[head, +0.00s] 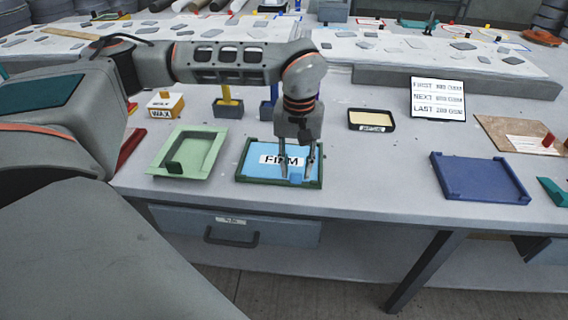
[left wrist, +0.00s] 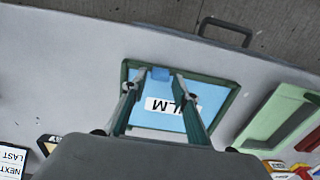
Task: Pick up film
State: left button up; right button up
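The film (head: 262,161) is a light blue sheet with a white "FILM" label. It lies in a dark green tray (head: 239,178) on the bench; it also shows in the left wrist view (left wrist: 205,96). A small blue tab (head: 295,179) stands at the film's near edge. My left gripper (head: 308,178) points down over the right part of the tray. In the left wrist view the gripper (left wrist: 152,78) has its fingers apart, on either side of the tab (left wrist: 160,74). I cannot tell whether they touch it. My right gripper is not in view.
A pale green mould (head: 193,141) stands left of the tray, with a yellow-and-white wax box (head: 165,104) behind it. A blue mould (head: 480,177) lies at the right. A shallow dark-rimmed tray (head: 371,119) and a sign (head: 437,99) stand behind. The bench between the film tray and blue mould is clear.

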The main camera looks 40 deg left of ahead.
pick_arm(q)
notch_tip(320, 180, down, 2)
jog(key=shift+r, duration=0.1)
jog(key=c, duration=0.6)
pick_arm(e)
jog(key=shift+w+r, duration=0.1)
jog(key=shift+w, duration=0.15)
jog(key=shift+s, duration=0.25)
